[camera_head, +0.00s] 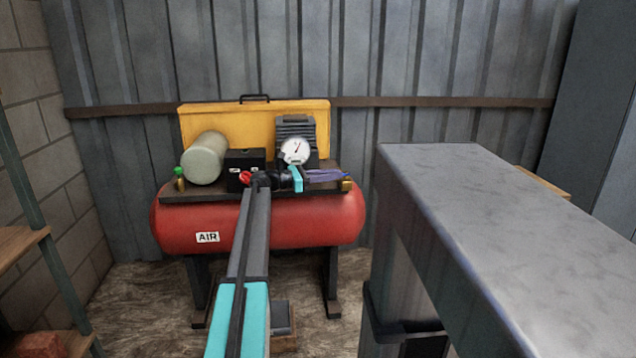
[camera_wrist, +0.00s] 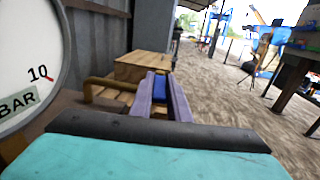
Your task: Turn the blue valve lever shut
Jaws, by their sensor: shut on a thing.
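The blue valve lever (camera_wrist: 160,84) shows between the two purple fingers of my gripper (camera_wrist: 161,76) in the wrist view. The fingers are shut on it. In the head view my gripper (camera_head: 341,175) reaches to the right end of the red air compressor, just above a small brass valve fitting (camera_head: 347,185). The lever is mostly hidden there by the fingers, and its angle is hard to tell. A brass pipe (camera_wrist: 98,84) bends to the left of the fingers in the wrist view.
The red AIR tank (camera_head: 290,225) stands against a corrugated wall. A white gauge (camera_head: 296,149) sits close behind my wrist and fills the left of the wrist view (camera_wrist: 28,65). A grey bench (camera_head: 480,200) stands at the right. A wooden box (camera_wrist: 142,66) lies beyond the fingers.

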